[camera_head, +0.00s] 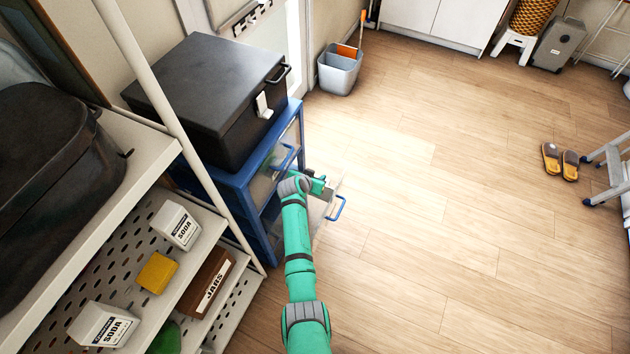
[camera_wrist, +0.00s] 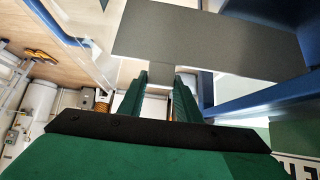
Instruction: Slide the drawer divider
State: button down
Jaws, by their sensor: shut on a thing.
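The drawer divider (camera_wrist: 205,38) is a flat grey plate with a narrow tab, filling the upper middle of the wrist view. My gripper (camera_wrist: 161,82) is shut on the tab, with one green finger on each side. In the head view my gripper (camera_head: 320,187) is over the pulled-out clear drawer (camera_head: 318,212) of the blue drawer unit (camera_head: 238,184). The drawer's blue handle (camera_head: 336,209) faces right, and it also shows at the upper left of the wrist view (camera_wrist: 55,22). My arm hides part of the drawer in the head view.
A black box (camera_head: 205,95) stands on the drawer unit. A white shelf rack (camera_head: 215,226) with soda boxes, a yellow block and a jars box is close on the left. A grey bin (camera_head: 340,75) stands behind.

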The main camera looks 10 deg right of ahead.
jog(key=shift+d, duration=0.55)
jog(key=c, duration=1.3)
grip_release()
jog(key=shift+w, duration=0.1)
jog(key=shift+s+r, duration=0.25)
jog(key=shift+s, duration=0.1)
jog(key=v, duration=1)
jog(key=shift+w+a, duration=0.1)
jog(key=shift+a, duration=0.2)
